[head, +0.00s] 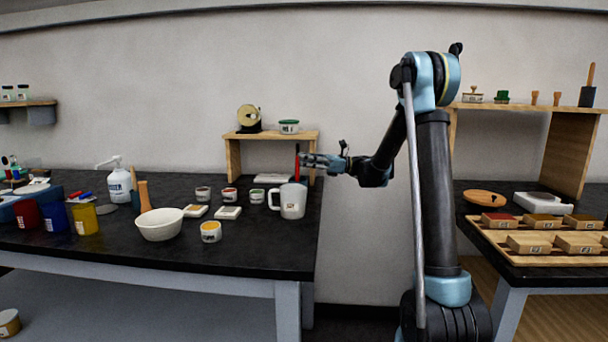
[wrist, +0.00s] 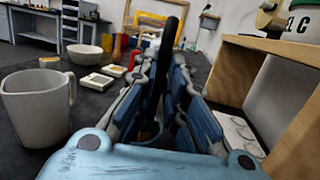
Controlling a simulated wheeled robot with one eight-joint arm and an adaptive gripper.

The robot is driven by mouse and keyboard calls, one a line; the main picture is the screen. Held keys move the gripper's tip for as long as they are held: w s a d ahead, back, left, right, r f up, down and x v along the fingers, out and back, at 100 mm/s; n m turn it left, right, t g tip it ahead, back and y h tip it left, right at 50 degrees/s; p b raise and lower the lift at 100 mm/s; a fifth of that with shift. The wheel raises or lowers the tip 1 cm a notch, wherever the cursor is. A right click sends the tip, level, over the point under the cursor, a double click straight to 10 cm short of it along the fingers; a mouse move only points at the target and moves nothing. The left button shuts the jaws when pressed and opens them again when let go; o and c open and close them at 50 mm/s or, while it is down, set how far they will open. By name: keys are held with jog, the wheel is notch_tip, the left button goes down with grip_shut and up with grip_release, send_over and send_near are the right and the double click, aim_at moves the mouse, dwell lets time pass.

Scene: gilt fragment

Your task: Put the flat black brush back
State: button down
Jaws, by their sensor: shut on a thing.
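My gripper (head: 308,160) is shut on a thin upright brush, which I take for the flat black brush (wrist: 177,40). Its handle looks black in the wrist view; in the head view the brush (head: 297,151) shows a reddish length. Its lower end is hidden between the fingers in the wrist view. My gripper (wrist: 160,95) is above the dark table, near its right end. In the head view it appears just above the white mug (head: 291,201). In the wrist view the mug (wrist: 38,105) stands apart, left of the fingers.
A small wooden shelf (head: 234,160) stands behind the mug, bearing a tape roll and a green-lidded tub. Several small tubs, a white bowl (head: 159,224) and coloured pots (head: 84,219) crowd the table. Wooden handles (head: 143,196) stand behind the bowl. A second table holds a block tray (head: 500,241).

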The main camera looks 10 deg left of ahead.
jog(key=shift+f, duration=1.95)
jog(key=shift+f, duration=0.1)
jog(key=c, duration=1.9)
grip_release()
